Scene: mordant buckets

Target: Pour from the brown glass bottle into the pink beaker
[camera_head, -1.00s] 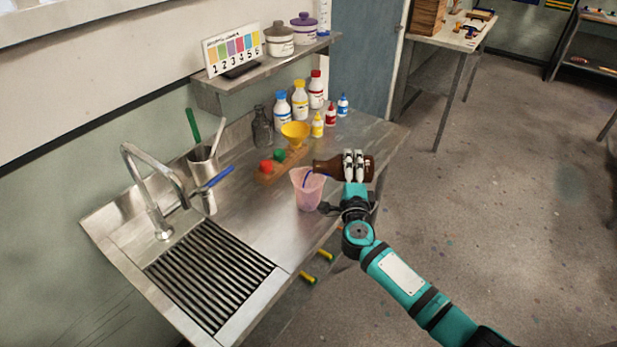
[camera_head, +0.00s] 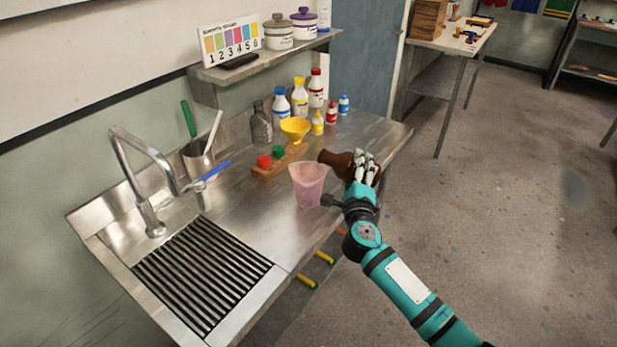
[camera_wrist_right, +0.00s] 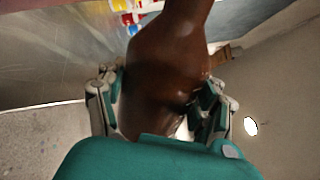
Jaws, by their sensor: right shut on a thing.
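The brown glass bottle (camera_head: 338,162) is held in my right gripper (camera_head: 366,167), whose pale fingers wrap around its body. The bottle leans over, its mouth to the left and a little higher than its body. The mouth is just beyond the upper right rim of the pink beaker (camera_head: 307,188). The beaker stands upright on the steel counter; how much is in it is unclear. No stream shows between them. In the right wrist view the bottle (camera_wrist_right: 165,65) fills the space between the fingers. My left gripper is not in view.
Behind the beaker are a wooden block (camera_head: 268,170) with red and green caps, a yellow funnel (camera_head: 295,127) and several paint bottles. The sink tap (camera_head: 140,165) and drain grid (camera_head: 200,272) are at left. The counter's front edge is close to the beaker.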

